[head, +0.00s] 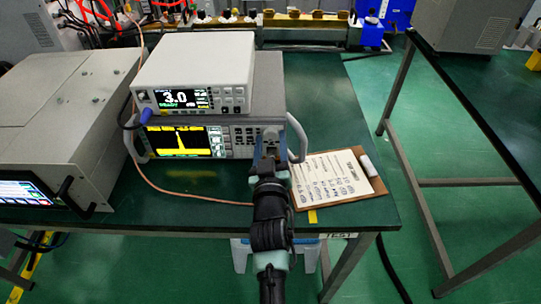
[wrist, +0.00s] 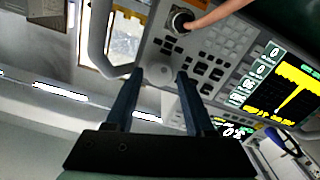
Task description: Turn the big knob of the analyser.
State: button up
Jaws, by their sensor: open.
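The analyser (head: 186,170) is the lower grey instrument on the green bench, with a yellow trace on its screen. Its big knob (wrist: 159,72) shows in the wrist view as a round, pale grey disc on the front panel, beside the keys. My gripper (head: 271,140) is in front of the right part of the panel and hides the knob in the head view. In the wrist view my gripper (wrist: 160,80) is open, with one finger on each side of the knob. I cannot tell whether either finger touches it.
A white instrument (head: 193,73) reading 3.0 sits on the analyser. The analyser's right handle (head: 299,138) is close to my gripper. An orange cable (head: 165,188) loops below the panel from the left to a round connector (wrist: 181,21). A clipboard (head: 338,180) lies to the right.

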jog(key=s+p, duration=0.7)
jog(key=s, duration=0.5)
jog(key=shift+s, duration=0.3)
jog(key=shift+r, duration=0.1)
jog(key=w+d+r+m+t+p, duration=0.1)
jog(key=w+r+t+p, duration=0.1)
jog(key=r, duration=1.6)
jog(key=w+r+m+t+p, duration=0.1)
jog(key=w+r+t+p, duration=0.15)
jog(key=r, duration=1.55)
jog(key=s+r+t, duration=0.1)
jog(key=s+r, duration=0.4)
jog(key=r, duration=0.4)
jog(key=s+r+t+p, duration=0.1)
jog(key=s+r+t, duration=0.1)
jog(key=s+r, duration=0.3)
jog(key=s+a+r+m+t+p, duration=0.1)
jog(key=s+r, duration=0.4)
jog(key=r, duration=0.8)
jog(key=shift+r+t, duration=0.15)
jog(key=shift+t, duration=0.3)
